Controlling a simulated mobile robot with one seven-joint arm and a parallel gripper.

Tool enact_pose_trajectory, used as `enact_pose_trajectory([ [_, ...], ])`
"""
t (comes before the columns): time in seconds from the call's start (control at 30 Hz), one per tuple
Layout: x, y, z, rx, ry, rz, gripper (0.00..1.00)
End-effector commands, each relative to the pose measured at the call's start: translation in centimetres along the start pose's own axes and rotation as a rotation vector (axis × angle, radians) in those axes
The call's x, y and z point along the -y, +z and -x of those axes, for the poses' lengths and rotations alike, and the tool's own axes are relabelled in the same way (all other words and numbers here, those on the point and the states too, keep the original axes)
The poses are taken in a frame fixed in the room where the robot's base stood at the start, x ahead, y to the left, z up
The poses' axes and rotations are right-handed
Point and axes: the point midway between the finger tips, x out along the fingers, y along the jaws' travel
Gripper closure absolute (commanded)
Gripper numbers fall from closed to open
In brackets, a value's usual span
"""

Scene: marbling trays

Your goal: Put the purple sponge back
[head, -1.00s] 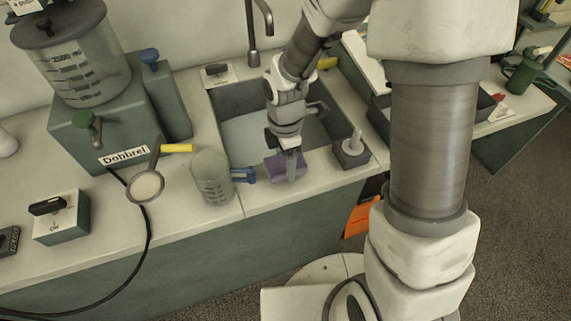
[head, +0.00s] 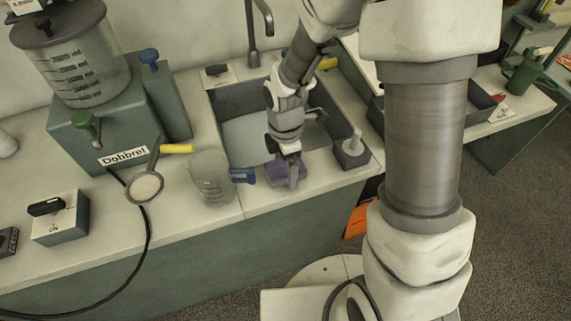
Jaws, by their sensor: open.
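The purple sponge (head: 273,170) is at the front edge of the sink, on the counter strip between the basin and the counter's front edge. My gripper (head: 289,180) points down right over it, and its fingers cover part of the sponge. The jaws are open. I cannot tell whether the fingers touch the sponge. The sink basin (head: 236,102) lies just behind the gripper.
A clear jug (head: 210,178) with a blue handle (head: 243,175) stands close to the left. A grey holder with a white knob (head: 351,150) stands to the right. A strainer (head: 144,187) and the Dobbrel machine (head: 120,130) are farther left. A faucet (head: 250,35) rises behind the basin.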

Motion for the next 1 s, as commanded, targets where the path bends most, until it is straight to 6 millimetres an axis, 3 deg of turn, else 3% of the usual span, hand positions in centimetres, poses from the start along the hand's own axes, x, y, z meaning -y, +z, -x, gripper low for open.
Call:
enact_pose_trajectory([
  [0.5, -0.1, 0.0, 9.9, 0.000, 0.005, 0.000, 0.00],
  [0.7, -0.1, 0.0, 11.9, 0.000, 0.003, -0.001, 0.00],
  [0.87, 0.0, 0.1, 12.3, 0.001, 0.002, -0.007, 0.00],
  [1.0, 0.6, 0.8, 13.9, 0.011, 0.035, -0.112, 0.00],
])
